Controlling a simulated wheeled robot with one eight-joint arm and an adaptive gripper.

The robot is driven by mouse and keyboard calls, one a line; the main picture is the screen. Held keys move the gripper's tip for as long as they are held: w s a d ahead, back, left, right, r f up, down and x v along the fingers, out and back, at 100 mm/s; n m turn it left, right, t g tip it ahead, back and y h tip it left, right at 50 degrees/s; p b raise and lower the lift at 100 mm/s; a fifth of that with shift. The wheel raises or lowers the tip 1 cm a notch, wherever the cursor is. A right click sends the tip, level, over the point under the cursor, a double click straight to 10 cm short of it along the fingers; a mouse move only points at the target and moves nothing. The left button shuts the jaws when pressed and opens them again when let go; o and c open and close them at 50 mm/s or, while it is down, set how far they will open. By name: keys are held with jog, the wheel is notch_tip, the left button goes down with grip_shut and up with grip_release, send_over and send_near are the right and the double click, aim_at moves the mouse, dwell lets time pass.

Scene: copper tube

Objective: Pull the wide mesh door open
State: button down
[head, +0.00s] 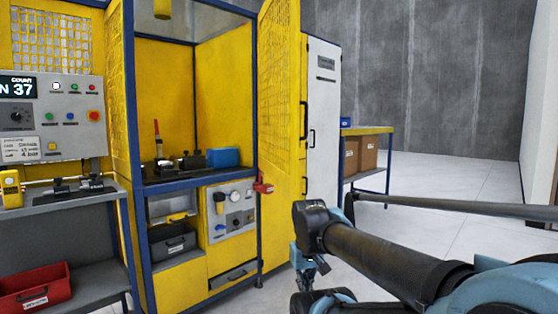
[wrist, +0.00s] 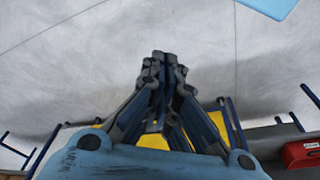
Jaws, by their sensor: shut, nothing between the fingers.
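The wide mesh door (head: 281,75) is yellow, with mesh above and a solid panel below. It stands swung out from the right side of the blue-framed yellow cabinet (head: 225,85), whose inside is in plain view. A dark handle (head: 303,119) shows at the door's right edge. A red latch (head: 263,188) sits by the door's left edge. My gripper (head: 322,266) is low, in front of and to the right of the door, and looks apart from it. In the wrist view its fingers (wrist: 163,62) are together and empty, over the pale floor.
A control console (head: 55,110) and a shelf with a red bin (head: 35,287) stand at the left. A white cabinet (head: 322,100) and a bench with boxes (head: 368,130) stand behind the door. Pale floor (head: 450,175) is open at the right.

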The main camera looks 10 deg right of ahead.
jog(key=w+r+n+g+h, duration=0.15)
jog(key=w+r+n, duration=0.35)
jog(key=w+r, duration=0.55)
jog(key=w+r+n+h, duration=0.3)
jog(key=w+r+n, duration=0.35)
jog(key=r, duration=0.65)
jog(key=w+a+r+n+h, duration=0.25)
jog(key=w+a+r, duration=0.35)
jog(key=w+r, duration=0.3)
jog(key=w+a+r+n+h, duration=0.2)
jog(key=w+a+r+n, duration=0.35)
jog(key=w, duration=0.55)
jog(key=m, duration=0.1)
send_near(288, 166)
jog(key=x, duration=0.4)
jog(key=shift+s+d, duration=0.25)
jog(key=shift+s, duration=0.05)
